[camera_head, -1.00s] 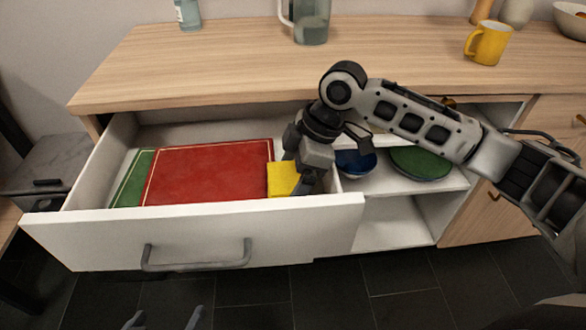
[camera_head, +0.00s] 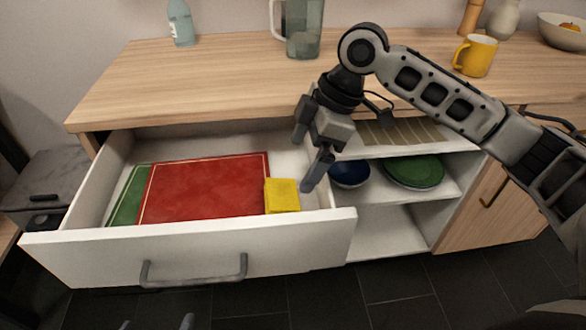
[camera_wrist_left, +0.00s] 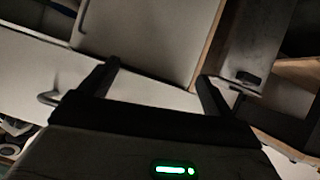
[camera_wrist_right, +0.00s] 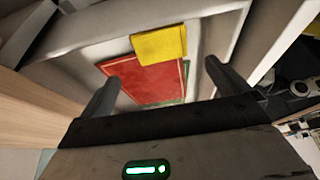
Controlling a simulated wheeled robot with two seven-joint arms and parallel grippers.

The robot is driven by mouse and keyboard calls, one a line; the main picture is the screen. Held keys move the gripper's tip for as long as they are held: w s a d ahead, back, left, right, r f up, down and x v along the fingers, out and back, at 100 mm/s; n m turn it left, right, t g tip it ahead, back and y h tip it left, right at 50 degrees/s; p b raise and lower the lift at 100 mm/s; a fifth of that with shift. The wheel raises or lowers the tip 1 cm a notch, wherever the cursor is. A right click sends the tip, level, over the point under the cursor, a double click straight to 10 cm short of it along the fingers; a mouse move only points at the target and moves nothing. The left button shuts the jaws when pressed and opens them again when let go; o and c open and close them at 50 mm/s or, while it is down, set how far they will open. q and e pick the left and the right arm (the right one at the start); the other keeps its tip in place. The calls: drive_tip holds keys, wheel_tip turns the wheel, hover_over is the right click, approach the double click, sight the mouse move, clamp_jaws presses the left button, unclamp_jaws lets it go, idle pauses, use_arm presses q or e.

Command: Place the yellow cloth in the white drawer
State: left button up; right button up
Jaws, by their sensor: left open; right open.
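The yellow cloth (camera_head: 282,196) lies folded inside the open white drawer (camera_head: 200,250), at its right end beside a red book. It also shows in the right wrist view (camera_wrist_right: 160,43). My right gripper (camera_head: 304,162) is open and empty, above the right end of the drawer and apart from the cloth. Its two fingers also show apart in the right wrist view (camera_wrist_right: 160,75). My left gripper (camera_wrist_left: 158,72) is open and empty, low in front of the drawer. Only its fingertips show at the bottom edge of the head view.
The red book (camera_head: 205,188) and a green book (camera_head: 128,200) fill the drawer's left and middle. A shelf to the right holds a blue bowl (camera_head: 350,174) and green plates (camera_head: 414,170). The wooden counter (camera_head: 220,75) overhangs the drawer; a yellow mug (camera_head: 477,56) stands on it.

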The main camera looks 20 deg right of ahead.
use_arm(q)
drive_tip(key=shift+s+a+r, duration=0.25)
drive_tip(key=shift+a+r, duration=0.1)
drive_tip(key=shift+r, duration=0.3)
use_arm(e)
drive_tip(key=v, duration=0.3)
drive_tip(key=shift+d+r, duration=0.1)
drive_tip(key=shift+r, duration=0.2)
use_arm(q)
drive_tip(key=shift+p, duration=0.35)
